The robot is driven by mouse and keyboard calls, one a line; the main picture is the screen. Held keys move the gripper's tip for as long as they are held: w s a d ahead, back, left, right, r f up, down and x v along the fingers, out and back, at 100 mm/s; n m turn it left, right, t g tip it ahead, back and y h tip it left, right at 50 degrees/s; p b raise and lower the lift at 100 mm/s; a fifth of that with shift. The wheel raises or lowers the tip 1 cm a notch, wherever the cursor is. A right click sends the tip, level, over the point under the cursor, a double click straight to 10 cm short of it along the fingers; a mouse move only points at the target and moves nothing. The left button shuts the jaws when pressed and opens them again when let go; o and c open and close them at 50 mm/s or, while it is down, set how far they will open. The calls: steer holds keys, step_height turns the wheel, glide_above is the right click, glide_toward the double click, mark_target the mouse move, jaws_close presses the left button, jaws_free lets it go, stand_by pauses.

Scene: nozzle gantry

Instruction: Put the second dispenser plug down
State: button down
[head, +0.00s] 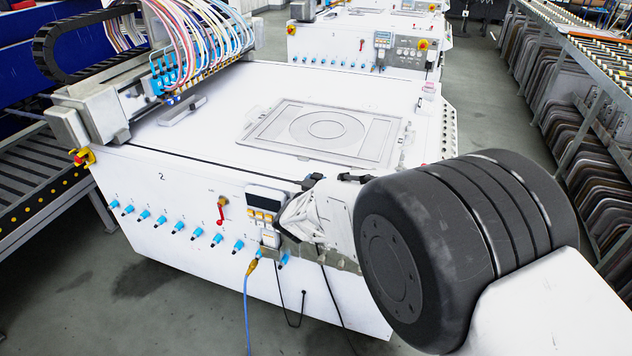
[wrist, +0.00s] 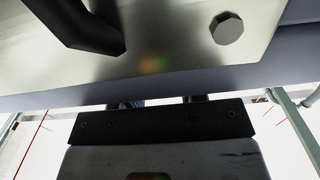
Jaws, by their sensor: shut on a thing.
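My gripper (head: 290,228) is at the front face of the white machine (head: 170,235), just right of its small control panel. It is shut on a dispenser plug, but neither view shows the held plug clearly. In the wrist view, the dark gripper body (wrist: 160,120) spans the lower middle, and only the stubs of two fingers show beyond it. A row of blue plugs (head: 176,227) sits along the machine's front. A blue fitting (head: 284,258) shows just below my gripper.
The control panel (head: 264,203) has yellow buttons, with a red lever (head: 221,211) to its left. A yellow-ended blue cable (head: 247,300) and black cables hang below. The wrist view shows a metal plate (wrist: 165,50) with a black bar. The machine top holds a framed plate (head: 270,135).

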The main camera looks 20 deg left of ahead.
steer(key=shift+f, duration=0.3)
steer(key=c, duration=0.7)
jaws_free()
steer(key=shift+r, duration=0.3)
steer(key=shift+r, duration=0.15)
steer(key=shift+s, duration=0.3)
steer(key=s, duration=1.1)
steer(key=shift+s, duration=0.2)
steer(key=shift+r, duration=0.15)
